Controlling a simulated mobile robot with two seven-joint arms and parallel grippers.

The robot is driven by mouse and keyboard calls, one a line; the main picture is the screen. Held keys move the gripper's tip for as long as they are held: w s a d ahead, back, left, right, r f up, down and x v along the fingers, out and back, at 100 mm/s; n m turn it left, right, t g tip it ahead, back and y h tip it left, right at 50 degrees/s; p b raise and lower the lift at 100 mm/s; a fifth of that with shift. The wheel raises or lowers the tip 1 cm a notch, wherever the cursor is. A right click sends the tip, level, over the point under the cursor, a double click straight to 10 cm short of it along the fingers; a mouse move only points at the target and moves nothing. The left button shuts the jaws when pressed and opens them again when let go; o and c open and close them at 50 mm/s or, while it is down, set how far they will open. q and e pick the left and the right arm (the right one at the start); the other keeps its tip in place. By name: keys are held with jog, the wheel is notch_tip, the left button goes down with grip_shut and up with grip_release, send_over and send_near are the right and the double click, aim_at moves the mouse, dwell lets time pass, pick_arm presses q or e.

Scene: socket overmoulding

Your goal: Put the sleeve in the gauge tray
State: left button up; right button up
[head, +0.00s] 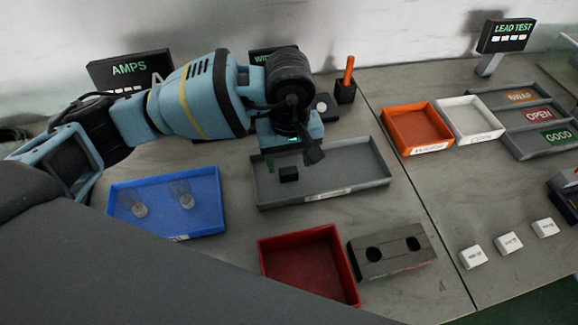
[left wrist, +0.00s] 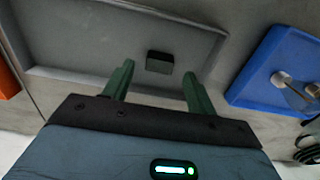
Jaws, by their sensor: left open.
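A small black block (head: 289,174), which looks like the sleeve, sits inside the long grey tray (head: 375,184). The tray's label is too small to read, so I cannot tell whether it is the gauge tray. My left gripper (head: 290,158) is over this tray, pointing down, with its fingers apart and empty. In the left wrist view the block (left wrist: 159,62) shows between and just beyond the green fingertips (left wrist: 158,76), not touching either finger. The grey tray (left wrist: 75,75) fills much of that view. My right gripper is not in view.
A blue tray (head: 160,215) with two clear-topped pieces stands left of the grey tray. A red bin (head: 300,265) and a grey block with two holes (head: 392,252) stand in front. Orange (head: 418,127) and white (head: 470,119) bins stand to the right.

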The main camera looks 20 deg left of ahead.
aim_at(289, 173)
pick_arm(q)
notch_tip(289, 173, up, 8)
